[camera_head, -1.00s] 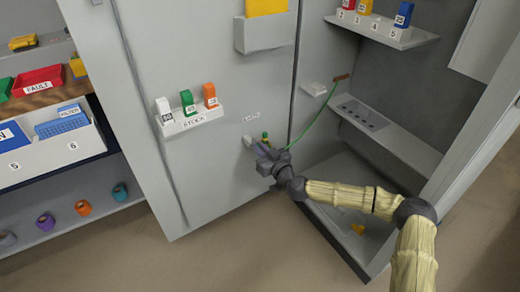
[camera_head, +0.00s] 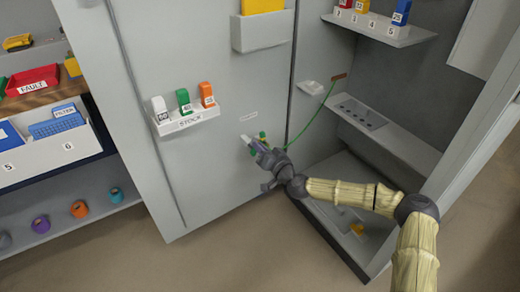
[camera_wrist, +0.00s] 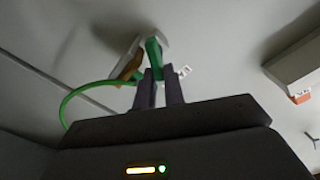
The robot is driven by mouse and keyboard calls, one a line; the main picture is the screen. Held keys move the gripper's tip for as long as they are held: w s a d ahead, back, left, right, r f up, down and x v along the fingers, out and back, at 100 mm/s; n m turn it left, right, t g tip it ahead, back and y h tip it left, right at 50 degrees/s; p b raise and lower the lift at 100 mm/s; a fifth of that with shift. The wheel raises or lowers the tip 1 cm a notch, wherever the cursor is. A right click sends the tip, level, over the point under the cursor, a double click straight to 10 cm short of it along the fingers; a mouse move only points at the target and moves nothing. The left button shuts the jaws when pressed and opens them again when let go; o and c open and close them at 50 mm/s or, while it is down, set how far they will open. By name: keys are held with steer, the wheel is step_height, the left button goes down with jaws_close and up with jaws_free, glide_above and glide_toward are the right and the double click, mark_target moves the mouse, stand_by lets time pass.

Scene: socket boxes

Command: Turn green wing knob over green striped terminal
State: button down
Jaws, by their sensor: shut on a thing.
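The green wing knob (camera_wrist: 154,55) stands out from the grey door panel in the wrist view. My gripper (camera_wrist: 160,78) is shut on it, one finger on each side. In the head view my gripper (camera_head: 260,147) is at the lower part of the door, and a little green shows around the fingers. A green cable (camera_head: 317,122) runs from the cabinet's side to the gripper; it also loops at left in the wrist view (camera_wrist: 72,96). A pale fitting and a brownish piece (camera_wrist: 131,66) are behind the knob. Stripes on the terminal cannot be made out.
A white stock holder (camera_head: 190,120) with white, green and orange blocks is on the door, up and left of my gripper. A grey pocket (camera_head: 262,33) is above. The open cabinet, with a lower shelf (camera_head: 400,148), is at right. Bare door lies left of the gripper.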

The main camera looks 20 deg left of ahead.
steer(key=shift+w+m, duration=0.1)
steer(key=shift+m, duration=0.4)
steer(key=c, duration=1.5)
jaws_free()
steer(key=shift+d, duration=0.15)
